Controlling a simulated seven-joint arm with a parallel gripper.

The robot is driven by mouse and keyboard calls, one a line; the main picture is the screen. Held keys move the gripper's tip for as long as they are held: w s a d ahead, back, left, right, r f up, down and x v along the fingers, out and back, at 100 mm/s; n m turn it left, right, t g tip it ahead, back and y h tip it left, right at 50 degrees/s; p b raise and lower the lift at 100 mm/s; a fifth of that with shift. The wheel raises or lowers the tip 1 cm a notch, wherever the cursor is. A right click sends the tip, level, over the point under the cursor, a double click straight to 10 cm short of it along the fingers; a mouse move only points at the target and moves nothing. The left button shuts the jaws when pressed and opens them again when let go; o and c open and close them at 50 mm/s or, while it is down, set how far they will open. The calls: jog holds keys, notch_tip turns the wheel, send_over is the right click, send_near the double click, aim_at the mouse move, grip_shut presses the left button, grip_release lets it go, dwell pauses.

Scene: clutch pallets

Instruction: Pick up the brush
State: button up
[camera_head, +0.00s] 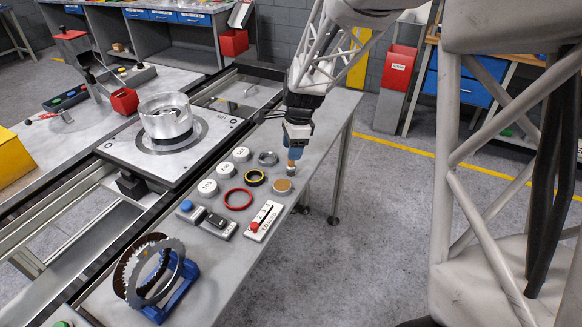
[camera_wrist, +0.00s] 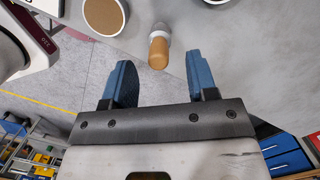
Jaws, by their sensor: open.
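The brush (camera_wrist: 158,52) shows in the wrist view with a rounded tan handle and a whitish part beyond it. It lies ahead of and between the two blue fingertips of my gripper (camera_wrist: 157,61), with a visible gap to each finger. My gripper is open and empty. In the head view my gripper (camera_head: 294,158) points down over the right edge of the grey table. A small pale brown bit shows at its fingertips there and may be the brush; the fingers hide most of it. I cannot tell how far the fingertips are above it.
A round tan-topped disc (camera_head: 283,186) stands close to my gripper. A metal ring (camera_head: 267,158), white round pieces (camera_head: 241,154), a red ring (camera_head: 238,199) and a red-buttoned box (camera_head: 264,221) are nearby on the table (camera_head: 230,275). Floor lies beyond the right edge.

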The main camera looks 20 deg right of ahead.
aim_at(290, 165)
jog(key=shift+a+f, duration=0.2)
jog(key=shift+f, duration=0.9)
jog(key=shift+a+f, duration=0.15)
jog(key=shift+f, duration=0.9)
grip_shut()
jog(key=shift+r, duration=0.15)
jog(key=shift+r, duration=1.45)
jog(key=shift+s+r, duration=0.2)
jog(key=shift+s, duration=0.15)
jog(key=s+a+r, duration=0.1)
jog(key=s, duration=1.4)
jog(key=shift+s+r, duration=0.2)
jog(key=shift+a, duration=0.1)
